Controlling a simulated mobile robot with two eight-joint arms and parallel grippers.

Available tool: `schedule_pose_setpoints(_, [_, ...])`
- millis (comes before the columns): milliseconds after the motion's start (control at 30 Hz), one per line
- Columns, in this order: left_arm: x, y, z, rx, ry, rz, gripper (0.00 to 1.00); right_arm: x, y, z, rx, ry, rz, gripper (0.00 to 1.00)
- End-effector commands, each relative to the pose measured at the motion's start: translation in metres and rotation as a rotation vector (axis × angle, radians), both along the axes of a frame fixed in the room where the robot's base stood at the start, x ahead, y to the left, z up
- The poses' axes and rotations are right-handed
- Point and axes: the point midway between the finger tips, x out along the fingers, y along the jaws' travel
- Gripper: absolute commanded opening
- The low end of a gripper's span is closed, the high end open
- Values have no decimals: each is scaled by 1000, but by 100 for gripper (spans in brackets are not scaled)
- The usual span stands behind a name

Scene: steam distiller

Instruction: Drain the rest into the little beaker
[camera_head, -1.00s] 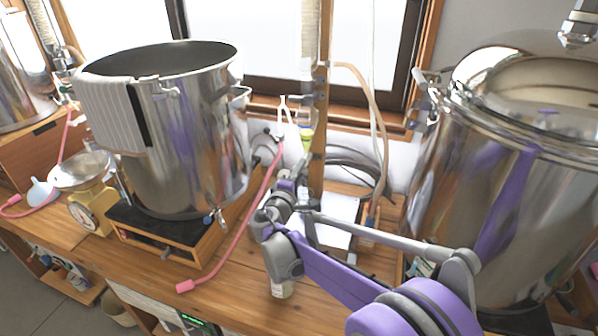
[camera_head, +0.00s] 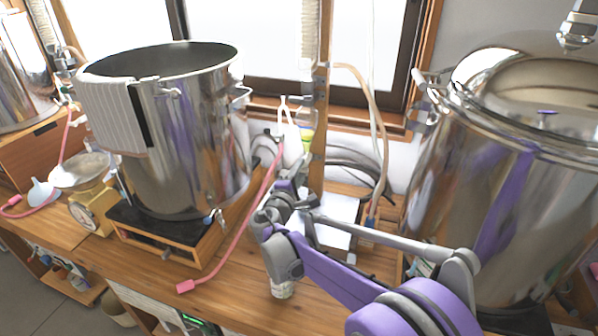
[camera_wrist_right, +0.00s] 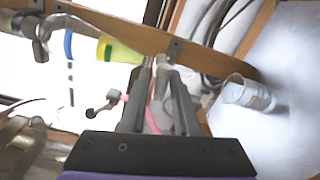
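My right gripper (camera_head: 286,184) reaches the wooden post from the lower right in the head view. In the right wrist view its fingers (camera_wrist_right: 158,66) have a narrow gap with something pale between or behind the tips. I cannot tell whether they grip it. A small clear glass beaker (camera_wrist_right: 248,94) stands right of the fingers on a pale surface, apart from them. I cannot make it out in the head view. A white vessel-like thing (camera_head: 292,146) hangs by the post, with a yellow-green piece (camera_head: 306,138) beside it that also shows in the wrist view (camera_wrist_right: 118,50). My left gripper is out of view.
A large open steel pot (camera_head: 185,130) stands at left and a lidded steel pot (camera_head: 455,180) at right. A pink hose (camera_head: 240,225) lies over the wooden bench (camera_head: 235,290). A small white jar (camera_head: 283,290) stands below my right arm. A yellow scale (camera_head: 92,209) stands left.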

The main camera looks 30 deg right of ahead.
Motion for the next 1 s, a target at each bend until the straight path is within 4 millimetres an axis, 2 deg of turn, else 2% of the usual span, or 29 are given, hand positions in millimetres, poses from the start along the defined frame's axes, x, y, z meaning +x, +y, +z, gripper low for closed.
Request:
schedule_pose_setpoints(33, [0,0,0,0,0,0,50,0,-2,1,-2,0,-3,38])
schedule_pose_setpoints(133, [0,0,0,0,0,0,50,0,-2,1,-1,0,-3,55])
schedule_pose_setpoints(467, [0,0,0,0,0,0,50,-2,2,0,1,1,0,55])
schedule_pose_setpoints(1000, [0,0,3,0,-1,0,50,-43,51,0,2,1,2,55])
